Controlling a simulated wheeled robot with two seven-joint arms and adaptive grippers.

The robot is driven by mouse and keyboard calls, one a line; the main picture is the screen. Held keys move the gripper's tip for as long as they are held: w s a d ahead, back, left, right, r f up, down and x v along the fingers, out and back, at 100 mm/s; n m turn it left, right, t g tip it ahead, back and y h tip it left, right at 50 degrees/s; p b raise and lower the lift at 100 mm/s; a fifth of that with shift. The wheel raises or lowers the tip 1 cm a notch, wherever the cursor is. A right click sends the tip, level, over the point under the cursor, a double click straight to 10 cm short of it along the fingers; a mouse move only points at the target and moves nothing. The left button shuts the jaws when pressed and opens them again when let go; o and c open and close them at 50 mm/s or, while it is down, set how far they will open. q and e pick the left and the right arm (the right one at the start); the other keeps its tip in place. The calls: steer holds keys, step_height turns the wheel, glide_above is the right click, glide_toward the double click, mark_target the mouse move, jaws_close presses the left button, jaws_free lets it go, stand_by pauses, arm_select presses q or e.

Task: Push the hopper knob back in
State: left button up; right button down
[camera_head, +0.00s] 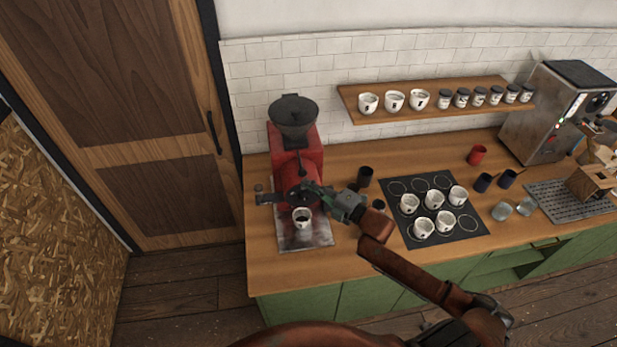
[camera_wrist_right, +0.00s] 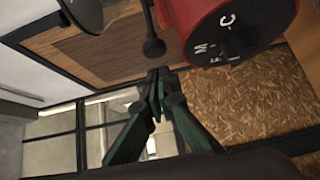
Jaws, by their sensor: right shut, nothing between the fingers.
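The red grinder (camera_head: 297,152) stands at the left end of the counter with a dark hopper (camera_head: 293,112) on top. In the right wrist view, a dark rod ends in a round knob (camera_wrist_right: 154,46) beside the grinder's red body (camera_wrist_right: 238,18); I take it for the hopper knob. My right gripper (camera_head: 310,189) is in front of the grinder, its fingers shut and empty. In the right wrist view, its fingertips (camera_wrist_right: 157,82) are close to the knob; I cannot tell whether they touch. The knob cannot be made out in the head view. My left gripper is not in view.
A white cup (camera_head: 302,217) stands on the metal tray (camera_head: 319,238) below the grinder front. A dark cup (camera_head: 365,176) and a black mat (camera_head: 467,230) with several white cups lie to the right. A wall shelf (camera_head: 352,106) holds cups and jars.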

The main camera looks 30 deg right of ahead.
mark_target(302, 171)
steer(key=shift+w+d, duration=0.35)
steer(key=shift+w, duration=0.55)
steer(key=w, duration=0.2)
steer(key=w+d+b, duration=0.1)
steer(key=shift+w+f, duration=0.15)
steer(key=shift+w, duration=0.25)
steer(key=shift+w+d, duration=0.1)
steer(key=shift+r, duration=0.2)
